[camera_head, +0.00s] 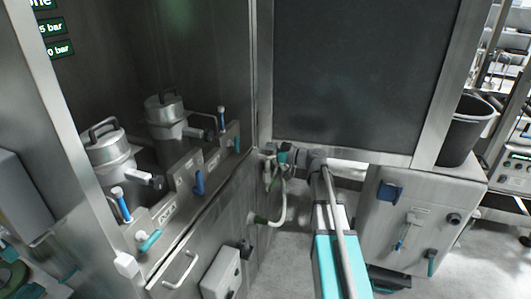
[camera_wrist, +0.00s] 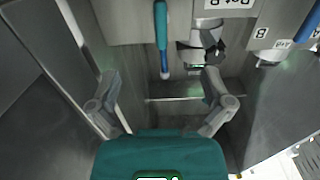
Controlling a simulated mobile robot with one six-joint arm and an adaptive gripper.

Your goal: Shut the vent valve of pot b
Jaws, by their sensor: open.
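My gripper (camera_wrist: 161,82) is open and empty, with one finger on each side of the lever's line. The lever's tip appears between the fingertips in the picture; I see no contact, and the depth gap is unclear. In the head view, my gripper (camera_head: 270,163) is small and partly hidden at the far end of the washer's front panel. Two lidded metal pots, one near (camera_head: 108,155) and one far (camera_head: 165,118), stand in the cabinet.
Blue-handled valves (camera_head: 121,203) and a teal handle (camera_head: 150,241) line the cabinet ledge. A pale hose (camera_head: 282,207) curves below my gripper. A grey cabinet (camera_head: 405,222) and a black bin (camera_head: 467,130) stand at right. In the wrist view, a grey wall (camera_wrist: 45,85) rises at left.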

